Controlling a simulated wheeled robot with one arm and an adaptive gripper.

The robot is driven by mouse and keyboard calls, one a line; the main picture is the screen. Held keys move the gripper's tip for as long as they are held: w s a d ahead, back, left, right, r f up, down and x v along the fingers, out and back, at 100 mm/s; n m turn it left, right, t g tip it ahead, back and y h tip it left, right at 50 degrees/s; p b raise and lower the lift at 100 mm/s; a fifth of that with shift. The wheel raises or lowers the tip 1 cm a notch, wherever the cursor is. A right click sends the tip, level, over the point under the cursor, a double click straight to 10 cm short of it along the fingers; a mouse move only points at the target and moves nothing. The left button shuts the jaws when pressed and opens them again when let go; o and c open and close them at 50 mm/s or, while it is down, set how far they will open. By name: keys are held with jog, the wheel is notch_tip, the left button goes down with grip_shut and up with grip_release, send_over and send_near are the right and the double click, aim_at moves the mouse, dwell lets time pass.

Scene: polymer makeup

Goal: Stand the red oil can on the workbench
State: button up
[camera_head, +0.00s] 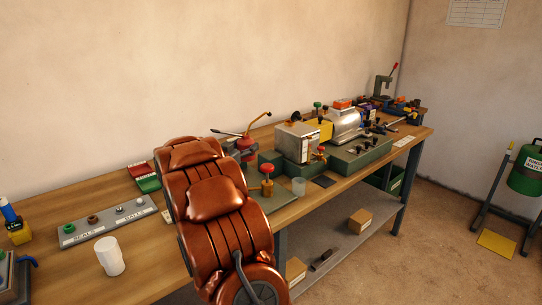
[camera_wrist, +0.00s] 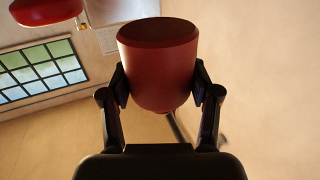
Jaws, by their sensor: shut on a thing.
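The red oil can (camera_wrist: 158,70) fills the middle of the wrist view, a red cylinder with a darker flat end toward the top of that picture. My gripper (camera_wrist: 160,90) is shut on it, with one dark finger pad against each side. A thin dark rod shows below the can there. In the head view, the oil can (camera_head: 245,143) shows in part just behind my arm, with a curved brass spout reaching up right and a dark lever to the left. My arm hides my gripper there, and I cannot tell whether the can touches the bench.
The workbench (camera_head: 135,248) holds a seals-and-balls tray (camera_head: 105,220), a white cup (camera_head: 109,256), red and green boxes (camera_head: 143,177), and a brass valve with a red knob (camera_head: 267,172) on a plate. Machinery (camera_head: 297,142) crowds the right part. Bare wood lies around the cup.

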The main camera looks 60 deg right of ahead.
jog(key=d+p, duration=0.1)
jog(key=d, duration=0.9)
jog(key=d+f+p, duration=0.1)
jog(key=d, duration=0.4)
jog(key=shift+w+d+f+p, duration=0.1)
jog(key=shift+w+d+p, duration=0.05)
jog(key=shift+w+p, duration=0.15)
jog(key=shift+d+f+p, duration=0.15)
jog(key=shift+d+f, duration=0.05)
jog(key=shift+f, duration=0.4)
jog(key=shift+d+f+p, duration=0.15)
jog(key=shift+d+f, duration=0.05)
jog(key=shift+f, duration=0.35)
jog(key=shift+a+f+p, duration=0.1)
jog(key=shift+f+p, duration=0.3)
jog(key=shift+f, duration=0.05)
jog(key=shift+f, duration=0.3)
jog(key=o, duration=1.4)
jog(key=shift+c, duration=0.2)
jog(key=shift+b, duration=0.3)
